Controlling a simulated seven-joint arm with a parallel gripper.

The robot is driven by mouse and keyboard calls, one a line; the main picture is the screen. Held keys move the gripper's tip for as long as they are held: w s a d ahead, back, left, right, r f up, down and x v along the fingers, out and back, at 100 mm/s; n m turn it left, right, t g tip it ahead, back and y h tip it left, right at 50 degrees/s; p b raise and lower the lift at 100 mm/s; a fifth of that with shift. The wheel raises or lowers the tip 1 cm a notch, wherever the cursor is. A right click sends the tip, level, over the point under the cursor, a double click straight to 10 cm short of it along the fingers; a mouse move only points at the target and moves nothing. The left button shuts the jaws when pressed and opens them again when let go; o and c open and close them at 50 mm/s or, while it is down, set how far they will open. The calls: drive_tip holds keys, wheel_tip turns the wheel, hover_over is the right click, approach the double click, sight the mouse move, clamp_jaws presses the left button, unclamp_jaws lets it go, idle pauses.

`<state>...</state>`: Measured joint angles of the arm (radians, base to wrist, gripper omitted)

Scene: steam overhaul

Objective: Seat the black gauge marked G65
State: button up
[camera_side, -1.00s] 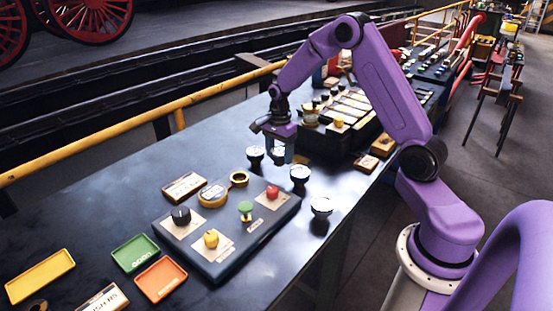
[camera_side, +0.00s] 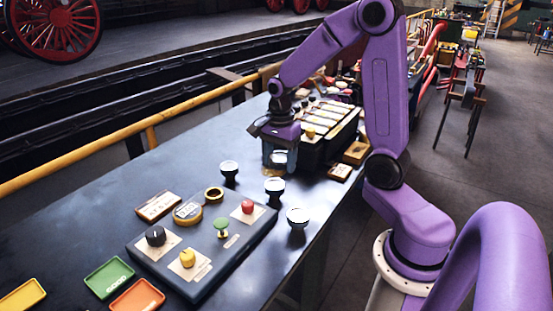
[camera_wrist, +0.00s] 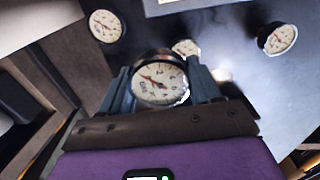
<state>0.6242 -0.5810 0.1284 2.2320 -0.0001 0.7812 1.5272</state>
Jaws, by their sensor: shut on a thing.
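My gripper (camera_side: 280,160) is shut on a gauge with a white dial and dark rim, whose dial (camera_wrist: 160,82) faces the wrist camera between the two fingers. The dial's marking is too small to read surely. In the side view the fingers largely hide this gauge, and I cannot tell how far it is above the bench. Three other black gauges with pale dials stand nearby on the bench: one to the left (camera_side: 229,170), one in front (camera_side: 274,187) and one nearer the bench edge (camera_side: 298,216). An empty-looking brass ring (camera_side: 214,194) lies by the dark panel.
The dark panel (camera_side: 222,256) carries black, yellow, green and red knobs. A brass-rimmed disc (camera_side: 187,213) and a label plate (camera_side: 158,206) are beside it. Green (camera_side: 109,278), orange (camera_side: 138,298) and yellow (camera_side: 22,296) trays lie at left. A dark rack (camera_side: 325,145) stands behind my gripper.

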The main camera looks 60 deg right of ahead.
drive_tip(key=shift+w+a+f, duration=1.15)
drive_tip(key=shift+w+a, duration=0.45)
drive_tip(key=shift+w, duration=1.15)
drive_tip(key=shift+w+a+f, duration=1.1)
drive_tip(key=shift+w+a, duration=0.45)
drive_tip(key=shift+w, duration=1.2)
drive_tip(key=shift+w+a+f, duration=1.15)
drive_tip(key=shift+w+a, duration=0.45)
drive_tip(key=shift+w, duration=1.15)
drive_tip(key=shift+f, duration=1.2)
drive_tip(key=o, duration=1.4)
wheel_tip(320, 180, up, 7)
drive_tip(key=shift+f, duration=0.2)
